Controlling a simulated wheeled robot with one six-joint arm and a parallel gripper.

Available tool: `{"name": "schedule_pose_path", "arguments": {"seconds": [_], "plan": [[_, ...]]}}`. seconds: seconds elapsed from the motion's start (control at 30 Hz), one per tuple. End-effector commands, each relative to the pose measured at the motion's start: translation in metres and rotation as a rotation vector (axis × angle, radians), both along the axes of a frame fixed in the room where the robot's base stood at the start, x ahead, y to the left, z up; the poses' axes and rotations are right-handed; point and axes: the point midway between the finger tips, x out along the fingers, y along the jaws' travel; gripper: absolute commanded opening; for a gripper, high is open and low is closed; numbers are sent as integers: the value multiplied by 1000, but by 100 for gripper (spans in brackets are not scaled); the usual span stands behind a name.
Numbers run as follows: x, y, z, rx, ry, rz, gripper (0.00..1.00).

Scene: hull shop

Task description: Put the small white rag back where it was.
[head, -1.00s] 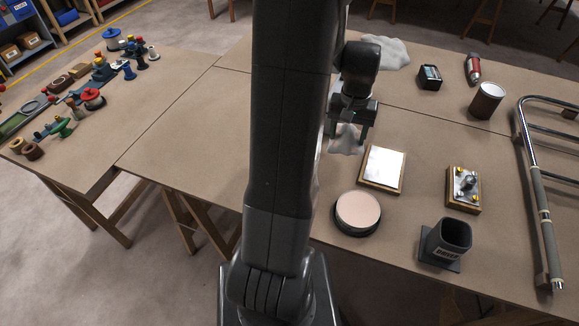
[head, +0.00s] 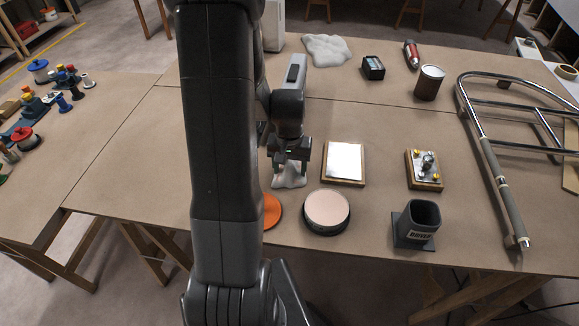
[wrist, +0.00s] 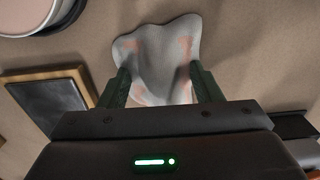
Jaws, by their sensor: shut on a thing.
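The small white rag (head: 290,180) hangs from my gripper (head: 291,160) in the head view, left of the plate on a wooden base. My gripper points down and is shut on the rag. In the wrist view the rag (wrist: 158,45) spreads out beyond the fingertips (wrist: 159,76), grey-white with pinkish stains. I cannot tell whether its lower edge touches the table.
The shiny plate on wood (head: 344,160) is close on the right. A round pink-topped tin (head: 327,208) and an orange disc (head: 271,210) lie nearer the front edge. A larger white cloth (head: 326,48) lies at the back. My arm hides some table.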

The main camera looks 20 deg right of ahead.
Motion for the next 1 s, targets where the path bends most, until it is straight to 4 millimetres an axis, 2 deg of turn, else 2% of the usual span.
{"name": "schedule_pose_path", "arguments": {"seconds": [0.33, 0.37, 0.47, 0.8, 0.9, 1.0], "plan": [[0, 0, -4, -1, -1, 0, 37], [0, 0, -4, -1, -1, 0, 60], [0, 0, -3, -1, -1, 0, 80], [0, 0, 0, -1, -1, 0, 80], [1, 0, 7, -2, -3, 0, 80], [1, -1, 23, -3, -5, 0, 80]]}}
